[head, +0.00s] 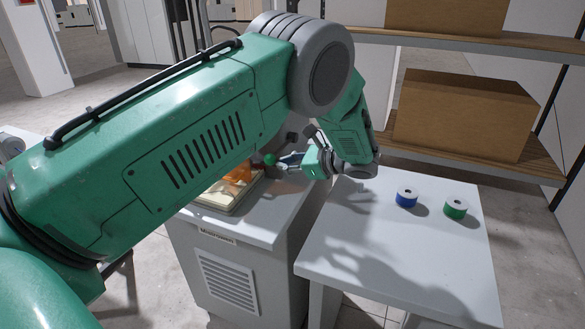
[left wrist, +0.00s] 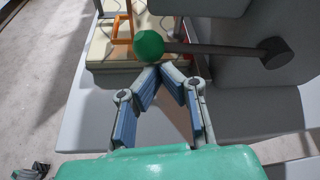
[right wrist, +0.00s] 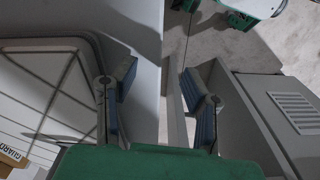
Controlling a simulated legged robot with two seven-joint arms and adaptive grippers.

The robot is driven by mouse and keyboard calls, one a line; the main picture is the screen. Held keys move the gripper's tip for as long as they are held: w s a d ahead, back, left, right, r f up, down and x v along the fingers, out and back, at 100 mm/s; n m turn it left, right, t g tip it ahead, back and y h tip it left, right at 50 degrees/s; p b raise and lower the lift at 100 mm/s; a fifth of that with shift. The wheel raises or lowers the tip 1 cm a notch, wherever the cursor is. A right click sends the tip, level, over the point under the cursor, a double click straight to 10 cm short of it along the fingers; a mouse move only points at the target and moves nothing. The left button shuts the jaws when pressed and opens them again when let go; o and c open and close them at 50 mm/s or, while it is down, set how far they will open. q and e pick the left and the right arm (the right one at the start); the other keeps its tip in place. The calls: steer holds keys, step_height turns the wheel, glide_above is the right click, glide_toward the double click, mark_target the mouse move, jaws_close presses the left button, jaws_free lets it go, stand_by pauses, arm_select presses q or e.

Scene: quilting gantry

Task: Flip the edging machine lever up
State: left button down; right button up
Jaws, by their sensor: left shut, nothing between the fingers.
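The edging machine lever is a dark rod with a green ball knob (head: 270,159). In the left wrist view the knob (left wrist: 149,44) is at the left end of the rod (left wrist: 215,48), which runs right to a dark round pivot (left wrist: 276,52). My left gripper (head: 289,161) is beside the knob. In the left wrist view its fingertips (left wrist: 160,69) meet just below the knob, with nothing between them; I cannot tell whether they touch it. My right gripper (right wrist: 158,75) is open and empty in the right wrist view. In the head view my left arm hides much of the machine.
The machine's grey cabinet (head: 236,274) has a vent panel, and an orange part (head: 237,175) sits on its top. A white table (head: 375,240) to the right holds a blue spool (head: 407,197) and a green spool (head: 455,207). Shelves with cardboard boxes (head: 462,115) stand behind.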

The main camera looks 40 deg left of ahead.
steer(key=shift+d, duration=0.2)
arm_select(q)
steer(key=a+r, duration=0.1)
steer(key=a+r+m+g+p, duration=0.1)
steer(key=r, duration=0.1)
steer(key=w+a+r+m+p, duration=0.1)
steer(key=shift+r+g, duration=0.3)
steer(key=shift+g, duration=0.1)
steer(key=shift+w+d+r+m+h+p, duration=0.15)
steer(key=shift+w+r+m+p, duration=0.1)
steer(key=shift+r, duration=0.4)
steer(key=shift+w+d+r+m+h+p, duration=0.15)
steer(key=shift+w+r+m, duration=0.1)
steer(key=shift+r, duration=0.35)
arm_select(e)
steer(key=shift+w+a+r, duration=0.1)
steer(key=shift+a+r, duration=0.4)
steer(key=shift+r, duration=0.3)
steer(key=shift+w+a+r, duration=0.1)
steer(key=shift+a+r, duration=0.35)
steer(key=shift+r, duration=0.3)
arm_select(q)
steer(key=shift+a, duration=0.15)
steer(key=v, duration=1.2)
steer(key=shift+w+d+f, duration=0.15)
steer(key=shift+w+d, duration=0.1)
arm_select(e)
steer(key=shift+s+r, duration=0.1)
steer(key=shift+s, duration=0.25)
